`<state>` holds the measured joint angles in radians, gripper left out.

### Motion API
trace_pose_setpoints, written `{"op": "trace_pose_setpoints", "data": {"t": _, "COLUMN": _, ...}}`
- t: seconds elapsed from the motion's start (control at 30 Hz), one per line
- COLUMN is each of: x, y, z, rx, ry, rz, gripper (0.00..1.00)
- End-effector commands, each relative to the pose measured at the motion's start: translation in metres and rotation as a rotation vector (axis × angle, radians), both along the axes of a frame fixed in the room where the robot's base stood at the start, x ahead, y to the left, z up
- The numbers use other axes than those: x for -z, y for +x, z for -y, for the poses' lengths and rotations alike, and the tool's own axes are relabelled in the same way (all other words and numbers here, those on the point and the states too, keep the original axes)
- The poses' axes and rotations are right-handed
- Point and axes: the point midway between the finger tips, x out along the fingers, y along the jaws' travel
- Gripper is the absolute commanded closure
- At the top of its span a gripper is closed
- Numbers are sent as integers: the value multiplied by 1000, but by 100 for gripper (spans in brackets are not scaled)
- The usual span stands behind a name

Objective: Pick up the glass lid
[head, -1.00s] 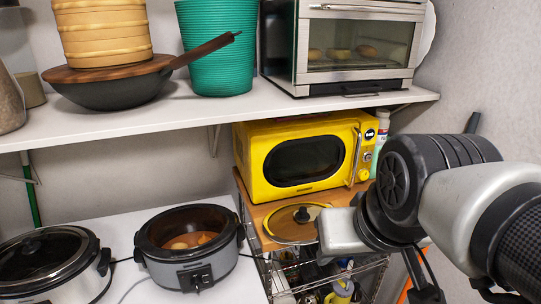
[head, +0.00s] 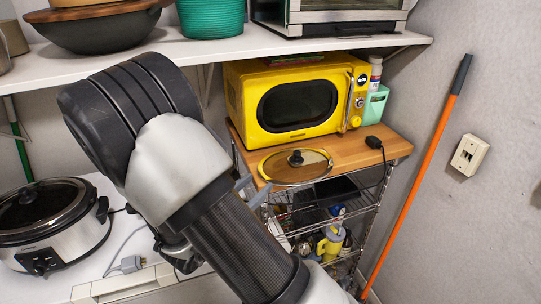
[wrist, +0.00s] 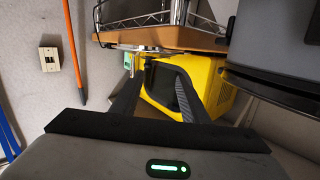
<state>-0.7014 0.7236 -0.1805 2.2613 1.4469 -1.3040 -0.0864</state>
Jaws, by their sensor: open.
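The glass lid (head: 311,171) lies flat at the front edge of the wooden cart top, in front of the yellow microwave. It is round, with a yellowish rim and a dark knob in its middle. My gripper (wrist: 157,78) is open and empty in the wrist view, its two dark fingers apart. In the head view my arm hides most of the gripper; grey finger parts show just left of the lid, apart from it as far as I can tell. I cannot make out the lid clearly in the wrist view.
The yellow microwave (head: 296,105) stands behind the lid on the wooden cart top (head: 352,150). A white shelf (head: 300,48) runs above. A slow cooker (head: 45,225) sits at left. An orange pole (head: 415,185) leans on the right wall. Wire racks below hold bottles.

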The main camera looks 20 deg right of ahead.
Motion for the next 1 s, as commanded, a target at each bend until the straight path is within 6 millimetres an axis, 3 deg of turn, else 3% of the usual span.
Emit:
{"op": "trace_pose_setpoints", "data": {"t": 0.1, "x": -1, "y": -15, "z": 5, "rx": 47, "ry": -111, "rz": 23, "gripper": 59}}
{"op": "trace_pose_setpoints", "data": {"t": 0.2, "x": -3, "y": -16, "z": 11, "rx": 65, "ry": -139, "rz": 33, "gripper": 59}}
{"op": "trace_pose_setpoints", "data": {"t": 0.7, "x": -4, "y": 44, "z": 91, "rx": 66, "ry": -137, "rz": 33, "gripper": 59}}
{"op": "trace_pose_setpoints", "data": {"t": 1.0, "x": -4, "y": 57, "z": 107, "rx": 63, "ry": -137, "rz": 33, "gripper": 59}}
